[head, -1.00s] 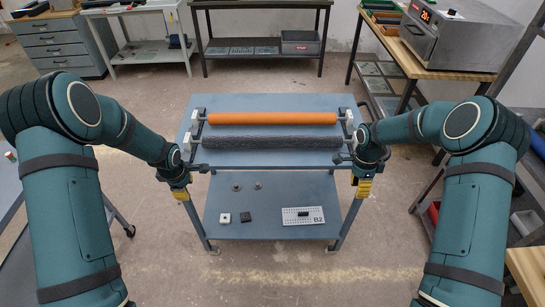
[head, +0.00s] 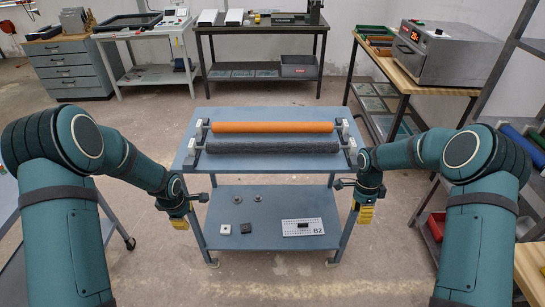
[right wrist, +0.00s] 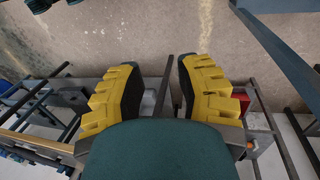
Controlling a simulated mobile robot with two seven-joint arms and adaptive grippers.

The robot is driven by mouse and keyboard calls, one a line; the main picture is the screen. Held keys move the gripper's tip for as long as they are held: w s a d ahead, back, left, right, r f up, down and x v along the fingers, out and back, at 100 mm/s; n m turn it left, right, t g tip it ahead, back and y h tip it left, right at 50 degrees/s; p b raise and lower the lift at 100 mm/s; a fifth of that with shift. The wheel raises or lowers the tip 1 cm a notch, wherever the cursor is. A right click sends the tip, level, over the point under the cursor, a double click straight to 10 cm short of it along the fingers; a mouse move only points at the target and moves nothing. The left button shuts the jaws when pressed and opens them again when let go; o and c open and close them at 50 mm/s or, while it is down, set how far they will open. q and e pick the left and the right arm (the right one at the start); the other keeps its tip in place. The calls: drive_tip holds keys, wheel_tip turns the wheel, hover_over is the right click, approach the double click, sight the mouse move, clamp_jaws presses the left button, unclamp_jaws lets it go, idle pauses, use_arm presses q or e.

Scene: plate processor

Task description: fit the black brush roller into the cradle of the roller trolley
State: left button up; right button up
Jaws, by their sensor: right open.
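The dark grey-black brush roller (head: 272,147) lies level across the roller trolley (head: 272,117), in front of the orange roller (head: 272,127). Its ends lie at the left end bracket (head: 194,147) and the right end bracket (head: 350,145); at this size I cannot tell how deeply they sit. My left gripper (head: 180,222) points down off the trolley's left front corner, apart from the roller; its finger gap does not show. My right gripper (head: 366,213) points down off the right front corner. In the right wrist view its yellow fingers (right wrist: 160,95) are apart, with nothing held.
The trolley's lower shelf (head: 265,230) holds small parts and a plate marked B2 (head: 303,227). A bench with an oven (head: 450,55) and shelving stand at the right. A drawer cabinet (head: 70,68) and tables stand behind. The floor around the trolley's front is clear.

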wheel_tip(320, 180, up, 11)
drive_tip(key=w, duration=0.2)
drive_tip(key=shift+w, duration=0.3)
drive_tip(key=shift+f, duration=0.15)
